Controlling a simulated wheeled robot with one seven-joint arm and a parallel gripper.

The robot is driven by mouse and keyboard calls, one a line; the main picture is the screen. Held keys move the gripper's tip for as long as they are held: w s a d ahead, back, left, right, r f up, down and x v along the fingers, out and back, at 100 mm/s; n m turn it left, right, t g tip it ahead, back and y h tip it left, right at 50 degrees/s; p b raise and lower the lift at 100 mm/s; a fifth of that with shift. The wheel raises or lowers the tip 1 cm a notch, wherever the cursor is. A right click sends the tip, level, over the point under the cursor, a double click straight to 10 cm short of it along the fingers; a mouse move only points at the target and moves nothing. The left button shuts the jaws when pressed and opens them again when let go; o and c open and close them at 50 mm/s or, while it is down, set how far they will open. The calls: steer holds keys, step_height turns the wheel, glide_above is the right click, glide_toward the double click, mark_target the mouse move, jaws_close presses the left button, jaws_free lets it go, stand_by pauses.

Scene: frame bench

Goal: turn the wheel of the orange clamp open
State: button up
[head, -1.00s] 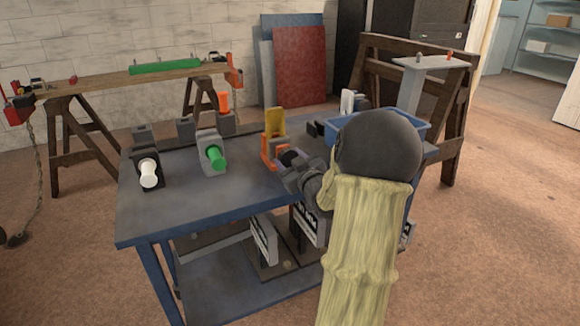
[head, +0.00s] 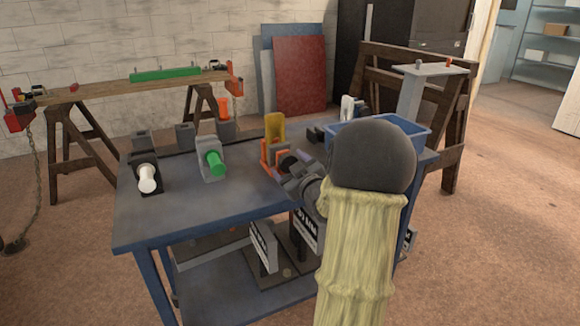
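The orange clamp (head: 267,154) stands on the blue workbench (head: 180,216), right of its middle, with an upright yellow piece (head: 275,127) in it. A dark round part (head: 288,161), seemingly its wheel, shows at the clamp's right front side, partly hidden. My gripper (head: 288,172) is right in front of that part and overlaps it in the view. I cannot tell whether the fingers touch the wheel or how far apart they are. My own arm covers the bench to the right.
An orange-handled piece (head: 223,110) is behind. A blue bin (head: 424,136) sits at the right end. The bench's front left top is clear.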

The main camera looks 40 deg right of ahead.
steer(key=p+v, duration=0.1)
steer(key=v, duration=1.6)
steer(key=shift+s+a+p, duration=0.15)
steer(key=shift+s+p, duration=0.05)
steer(key=shift+p, duration=0.2)
steer(key=w+a+f+m+g+y, duration=0.1)
steer(key=w+a+f+g, duration=0.25)
steer(key=a+f, duration=0.2)
steer(key=w+a+f+m+g, duration=0.1)
steer(key=w+a+f+g, duration=0.3)
steer(key=a, duration=0.3)
steer(key=s+a+f+g+y, duration=0.1)
steer(key=s+a+f+g, duration=0.1)
steer(key=a, duration=0.6)
steer(key=s+a+f+g+y, duration=0.2)
steer(key=s+a+g, duration=0.3)
steer(key=s+a, duration=0.2)
steer(key=shift+s+a+f+m, duration=0.2)
steer(key=shift+a+f+m, duration=0.15)
steer(key=shift+a, duration=0.55)
steer(key=shift+g, duration=0.25)
steer(key=shift+c, duration=0.4)
